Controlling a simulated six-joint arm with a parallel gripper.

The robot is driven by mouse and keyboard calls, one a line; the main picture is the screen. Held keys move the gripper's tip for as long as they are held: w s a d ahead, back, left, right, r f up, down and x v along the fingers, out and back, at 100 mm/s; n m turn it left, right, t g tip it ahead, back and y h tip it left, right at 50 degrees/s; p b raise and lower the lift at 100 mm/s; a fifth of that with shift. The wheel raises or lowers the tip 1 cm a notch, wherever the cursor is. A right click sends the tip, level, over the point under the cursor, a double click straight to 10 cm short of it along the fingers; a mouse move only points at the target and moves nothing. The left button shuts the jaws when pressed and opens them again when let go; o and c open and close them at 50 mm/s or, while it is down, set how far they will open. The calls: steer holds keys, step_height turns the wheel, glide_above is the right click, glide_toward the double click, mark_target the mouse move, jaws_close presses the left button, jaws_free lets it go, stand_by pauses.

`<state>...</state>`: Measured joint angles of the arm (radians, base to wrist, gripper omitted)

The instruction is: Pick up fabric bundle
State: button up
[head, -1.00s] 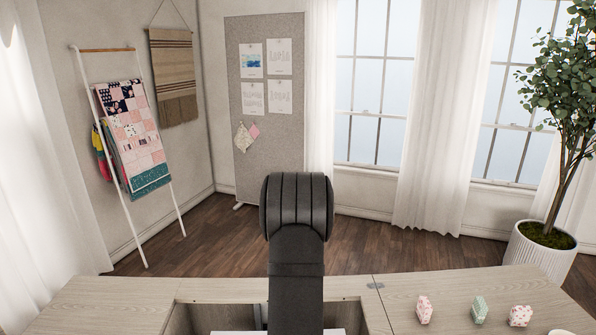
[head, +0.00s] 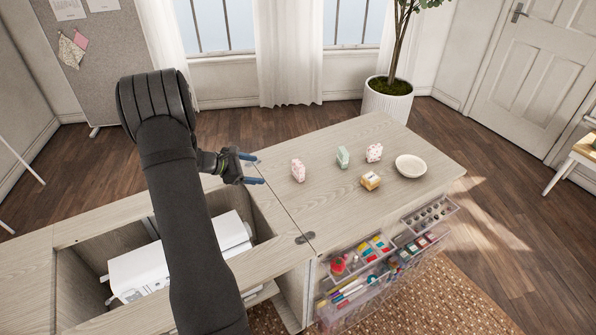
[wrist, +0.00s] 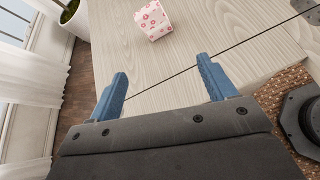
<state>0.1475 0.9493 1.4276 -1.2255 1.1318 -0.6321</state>
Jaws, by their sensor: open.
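Several small fabric bundles stand on the right-hand wooden top in the head view. One is white with pink-red print (head: 298,170), one is green (head: 342,156), one is pale with red dots (head: 374,152), and one is mustard-yellow (head: 370,181). My gripper (head: 254,169) is left of the nearest pink-print bundle, above the cabinet's seam, with its blue fingers apart and nothing between them. In the wrist view a pink-print bundle (wrist: 153,19) lies ahead of the open fingers (wrist: 166,84), apart from them.
A white bowl (head: 410,166) stands right of the bundles. A white sewing machine (head: 150,274) sits in the cabinet opening at left. Clear drawers of sewing supplies (head: 350,290) stick out at the front. The wooden top (head: 330,205) has free room near its front.

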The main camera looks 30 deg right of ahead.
steer(key=d+n+h, duration=0.2)
steer(key=n, duration=0.1)
glide_toward(302, 165)
steer(key=shift+t, duration=0.3)
steer(key=d, duration=0.1)
steer(key=d+f, duration=0.1)
steer(key=d, duration=0.1)
steer(key=w+d+f, duration=0.1)
steer(key=shift+w+d+f, duration=0.1)
steer(key=shift+d+f, duration=0.15)
steer(key=shift+x, duration=3.2)
steer(key=shift+a+f, duration=0.1)
steer(key=shift+f, duration=0.05)
steer(key=c, duration=1)
steer(key=shift+c, duration=0.2)
steer(key=shift+r, duration=0.65)
step_height(302, 165, up, 3)
steer(key=shift+f, duration=0.1)
steer(key=s+d+r, duration=0.4)
steer(key=s+r, duration=0.3)
steer(key=s, duration=0.4)
steer(key=shift+d, duration=0.2)
